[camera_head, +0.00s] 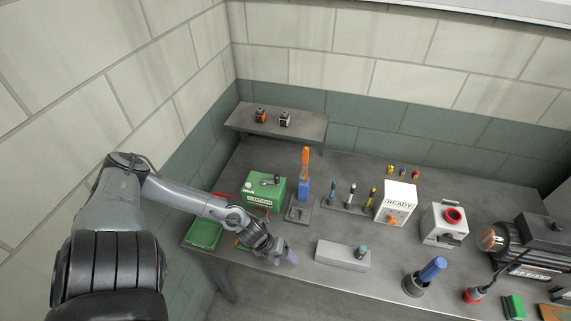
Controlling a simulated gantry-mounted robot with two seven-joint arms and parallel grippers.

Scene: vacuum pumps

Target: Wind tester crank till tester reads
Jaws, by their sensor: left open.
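A green box with a light label (264,193) stands on the table left of centre and looks like the tester. A small grey and dark part on its top may be the crank; it is too small to tell. No reading can be made out on it. My left arm comes in from the left, and my left gripper (287,256) is open near the table's front edge. It is in front of the green box and apart from it. My right gripper is not in view.
A grey block with a teal knob (343,255) lies right of my left gripper. An orange-handled tool in a blue holder (304,185) stands beside the green box. A white READY box (396,203), a red-button box (443,225) and a pump (528,245) stand farther right. A green tray (204,234) lies left.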

